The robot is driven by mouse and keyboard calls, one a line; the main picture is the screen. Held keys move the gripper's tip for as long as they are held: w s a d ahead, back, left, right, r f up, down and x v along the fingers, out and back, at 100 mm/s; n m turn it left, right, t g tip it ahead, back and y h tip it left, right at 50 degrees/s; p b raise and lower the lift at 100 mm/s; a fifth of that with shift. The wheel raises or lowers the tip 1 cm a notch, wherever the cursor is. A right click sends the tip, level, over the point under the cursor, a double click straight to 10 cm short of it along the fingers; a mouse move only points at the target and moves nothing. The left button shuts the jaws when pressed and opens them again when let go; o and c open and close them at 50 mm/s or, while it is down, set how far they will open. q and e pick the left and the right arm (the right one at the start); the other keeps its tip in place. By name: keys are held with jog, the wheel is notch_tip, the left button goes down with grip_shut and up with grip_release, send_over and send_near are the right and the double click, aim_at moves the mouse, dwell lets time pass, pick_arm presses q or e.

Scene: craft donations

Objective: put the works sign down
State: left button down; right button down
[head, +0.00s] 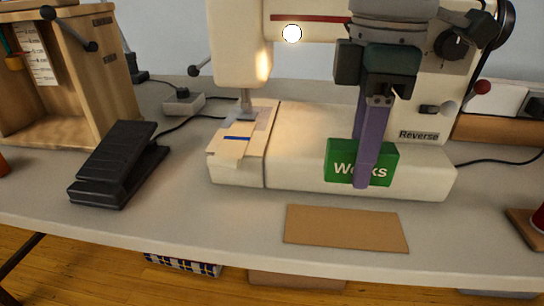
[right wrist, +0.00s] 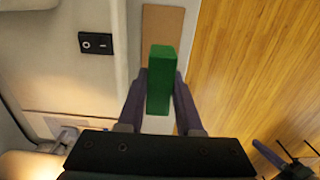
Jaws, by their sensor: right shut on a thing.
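The works sign (head: 342,162) is a green block with white lettering, part of it hidden behind a purple finger. My right gripper (head: 366,178) points down in front of the sewing machine and is shut on the sign. In the right wrist view the sign (right wrist: 161,85) stands between the two purple fingers. A flat brown card (head: 345,229) lies on the table near its front edge, below and in front of the sign in the head view. I cannot tell the sign's height above the table.
The cream sewing machine (head: 310,125) stands right behind the sign. A black foot pedal (head: 117,165) and a wooden cabinet (head: 72,75) are at left. A red spool (head: 540,217) on a wooden base is at right. The white table (head: 180,225) is clear around the card.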

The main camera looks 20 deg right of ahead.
aim_at(345, 226)
notch_tip(345, 226, down, 8)
jog(key=shift+f+b, duration=0.2)
jog(key=shift+b, duration=0.95)
jog(key=c, duration=0.6)
grip_release()
